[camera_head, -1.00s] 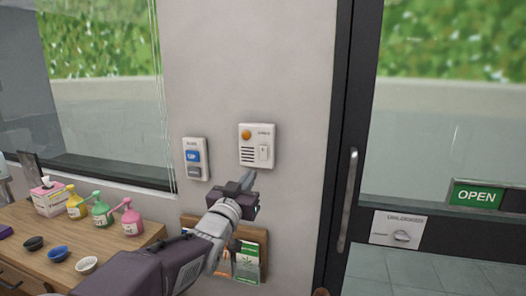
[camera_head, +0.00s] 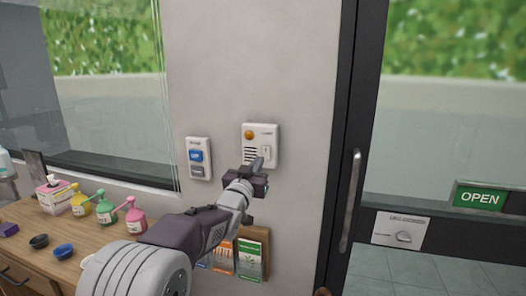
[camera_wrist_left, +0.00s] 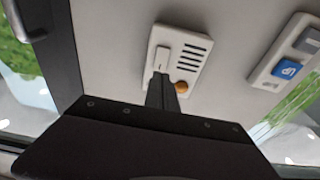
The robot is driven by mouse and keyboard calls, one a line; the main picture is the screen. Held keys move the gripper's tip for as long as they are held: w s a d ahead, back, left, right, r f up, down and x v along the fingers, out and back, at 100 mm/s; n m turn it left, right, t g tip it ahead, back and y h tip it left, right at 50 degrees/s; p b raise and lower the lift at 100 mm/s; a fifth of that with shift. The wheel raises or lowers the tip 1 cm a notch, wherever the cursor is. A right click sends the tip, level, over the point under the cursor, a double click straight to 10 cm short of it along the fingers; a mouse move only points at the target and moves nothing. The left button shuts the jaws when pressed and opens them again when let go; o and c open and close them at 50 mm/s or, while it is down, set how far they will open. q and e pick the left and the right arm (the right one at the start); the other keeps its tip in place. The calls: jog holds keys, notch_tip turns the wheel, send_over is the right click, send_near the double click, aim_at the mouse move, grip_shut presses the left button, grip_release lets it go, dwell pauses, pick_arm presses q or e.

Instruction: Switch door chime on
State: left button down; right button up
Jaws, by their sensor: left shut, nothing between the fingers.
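The door chime (camera_head: 261,134) is a white wall box with an orange round light or button, speaker slots and a small white rocker switch. It also shows in the left wrist view (camera_wrist_left: 196,64), with its switch (camera_wrist_left: 162,58) at the left of the slots. My left gripper (camera_head: 257,164) is shut and empty, its fingertips at the lower part of the chime, just below the switch. In the left wrist view the shut fingers (camera_wrist_left: 161,92) reach to the switch's lower end. I cannot tell whether they touch it. My right gripper is not in view.
A second switch plate (camera_head: 199,158) with a blue button is on the wall left of the chime. A leaflet rack (camera_head: 255,236) hangs below. A dark-framed glass door with a metal handle (camera_head: 349,200) stands to the right. A wooden counter (camera_head: 22,215) with pump bottles is at left.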

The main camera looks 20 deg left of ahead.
aim_at(266, 150)
pick_arm(q)
jog(key=shift+w+d+r+p, duration=0.15)
jog(key=shift+w+p, duration=0.1)
jog(key=shift+w, duration=0.65)
jog(key=shift+w+a+r+p, duration=0.1)
jog(key=shift+w+p, duration=0.2)
jog(key=shift+w, duration=0.6)
jog(key=shift+w+d+r+p, duration=0.15)
jog(key=shift+w+p, duration=0.1)
jog(key=shift+w, duration=0.65)
jog(key=shift+a, duration=0.1)
